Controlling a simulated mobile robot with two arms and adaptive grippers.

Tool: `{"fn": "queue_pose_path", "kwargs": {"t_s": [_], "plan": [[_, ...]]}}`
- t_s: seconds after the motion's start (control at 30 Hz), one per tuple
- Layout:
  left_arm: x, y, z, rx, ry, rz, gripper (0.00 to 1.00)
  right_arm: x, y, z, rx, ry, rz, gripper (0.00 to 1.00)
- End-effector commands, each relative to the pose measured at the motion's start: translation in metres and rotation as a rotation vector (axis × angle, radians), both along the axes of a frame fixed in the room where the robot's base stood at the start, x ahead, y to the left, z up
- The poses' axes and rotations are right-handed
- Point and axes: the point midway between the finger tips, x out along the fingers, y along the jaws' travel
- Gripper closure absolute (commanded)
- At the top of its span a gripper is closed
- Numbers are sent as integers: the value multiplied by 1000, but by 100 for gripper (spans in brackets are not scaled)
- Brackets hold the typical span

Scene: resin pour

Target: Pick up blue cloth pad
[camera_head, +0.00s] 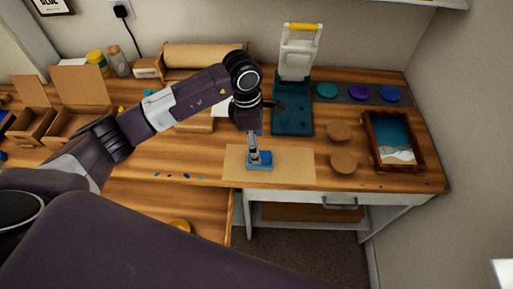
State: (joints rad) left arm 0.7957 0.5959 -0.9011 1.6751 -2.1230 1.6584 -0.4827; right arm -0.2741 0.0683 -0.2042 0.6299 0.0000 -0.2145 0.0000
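The blue cloth pad (257,167) lies on a tan sheet (294,162) near the front edge of the wooden table. My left gripper (254,155) points down directly over the pad, with its fingertips at or just above it. Part of the pad is hidden behind the fingers. The fingers are too small here to tell whether they are open or closed on the pad. My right gripper is not in view.
A teal press with a yellow handle (292,117) stands behind the sheet. Round coasters (343,162), a framed sea picture (395,140) and coloured discs (358,92) lie to the right. Open cardboard boxes (80,95) stand at left. Small blue bits lie left of the sheet.

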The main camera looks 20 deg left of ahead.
Motion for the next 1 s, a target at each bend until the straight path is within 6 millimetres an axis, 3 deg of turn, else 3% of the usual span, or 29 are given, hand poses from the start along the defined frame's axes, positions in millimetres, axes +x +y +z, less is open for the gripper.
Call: {"fn": "queue_pose_path", "kwargs": {"t_s": [0.1,0.27,0.37,0.63,0.83,1.0], "plan": [[-1,-2,-13,0,4,1,36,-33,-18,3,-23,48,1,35],[1,-5,-29,1,6,2,36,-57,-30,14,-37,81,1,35],[3,-7,-42,1,6,2,36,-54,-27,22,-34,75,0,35],[5,-10,-68,2,2,0,36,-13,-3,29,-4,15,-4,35],[5,-9,-69,2,1,0,37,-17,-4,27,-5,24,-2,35],[5,-9,-69,2,1,0,56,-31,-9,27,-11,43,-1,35]]}}
